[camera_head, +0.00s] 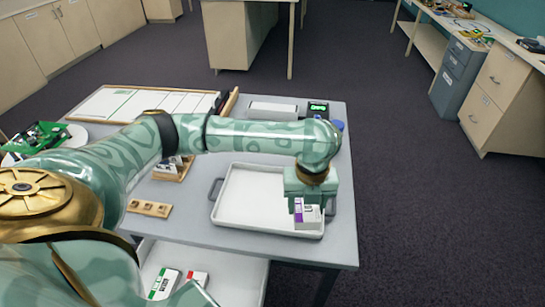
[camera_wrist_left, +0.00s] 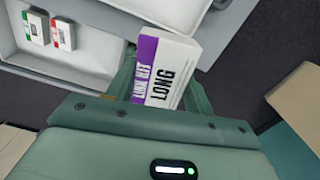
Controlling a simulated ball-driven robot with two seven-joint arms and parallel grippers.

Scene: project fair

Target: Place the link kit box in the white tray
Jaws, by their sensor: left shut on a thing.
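The link kit box (camera_head: 308,217) is white with a purple band. The wrist view shows the same box (camera_wrist_left: 168,68) with the words LINK KIT and LONG. My left gripper (camera_head: 307,200) is shut on it, and green fingers (camera_wrist_left: 165,85) flank it. In the head view the box shows over the front right corner of the white tray (camera_head: 250,195). Whether it touches the tray or hangs above it I cannot tell. The tray floor that shows is empty. My right gripper is not in view.
A green-banded box (camera_head: 165,284) and a red-banded box (camera_head: 197,279) lie on a white surface below the tabletop. A wooden block (camera_head: 149,208) with holes is left of the tray. A small display device (camera_head: 318,108) stands behind it. My left arm crosses above the table.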

